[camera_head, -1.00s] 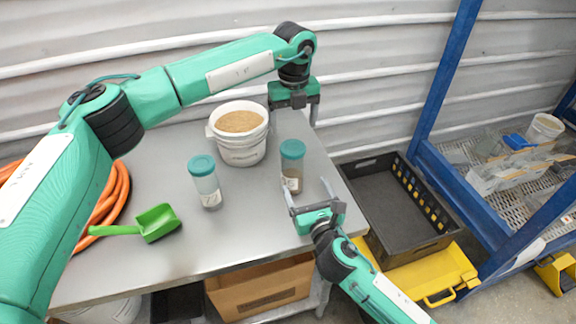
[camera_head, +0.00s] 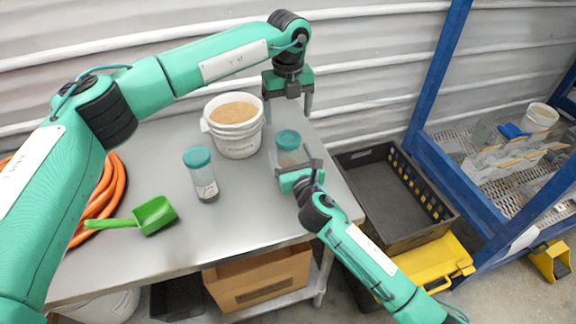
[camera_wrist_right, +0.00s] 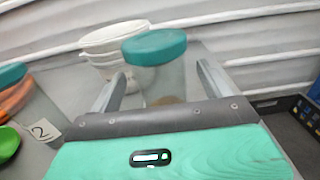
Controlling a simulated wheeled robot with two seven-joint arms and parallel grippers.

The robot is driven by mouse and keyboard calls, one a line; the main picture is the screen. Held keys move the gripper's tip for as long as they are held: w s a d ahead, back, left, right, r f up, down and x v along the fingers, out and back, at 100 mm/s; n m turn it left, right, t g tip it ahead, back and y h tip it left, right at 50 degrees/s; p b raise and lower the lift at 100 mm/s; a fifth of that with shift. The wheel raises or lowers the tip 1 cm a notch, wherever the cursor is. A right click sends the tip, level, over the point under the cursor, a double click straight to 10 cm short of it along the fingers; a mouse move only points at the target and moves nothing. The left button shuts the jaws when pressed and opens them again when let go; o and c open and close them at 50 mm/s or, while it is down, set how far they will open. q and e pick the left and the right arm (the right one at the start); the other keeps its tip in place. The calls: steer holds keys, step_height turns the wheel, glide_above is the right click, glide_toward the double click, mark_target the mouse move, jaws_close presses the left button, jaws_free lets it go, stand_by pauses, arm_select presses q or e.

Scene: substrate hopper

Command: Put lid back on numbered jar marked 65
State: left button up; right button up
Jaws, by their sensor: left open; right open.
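A clear jar with a teal lid (camera_head: 288,139) stands upright at the table's right side. My right gripper (camera_head: 292,164) is open just in front of it. In the right wrist view this jar (camera_wrist_right: 160,84), lid on top, appears between the open fingers; contact is not visible. Any number on it is hidden. A second teal-lidded jar (camera_head: 203,180) stands to the left; its label is partly readable, with a 2 showing in the right wrist view (camera_wrist_right: 42,131). My left gripper (camera_head: 287,108) is open and empty above the table's back right edge.
A white bucket of substrate (camera_head: 236,140) stands behind the jars. A green scoop (camera_head: 154,215) and an orange hose (camera_head: 103,205) lie at left. A black crate (camera_head: 385,236) and blue frame (camera_head: 437,80) are right of the table. The front middle of the table is clear.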

mark_target(288, 137)
steer(key=x, duration=0.4)
steer(key=shift+w+a, duration=0.1)
steer(key=shift+w, duration=0.1)
jaws_close()
stand_by(0.3)
arm_select(q)
steer(key=shift+f, duration=0.1)
stand_by(0.3)
steer(key=shift+f, duration=3.9)
steer(key=shift+c, duration=0.4)
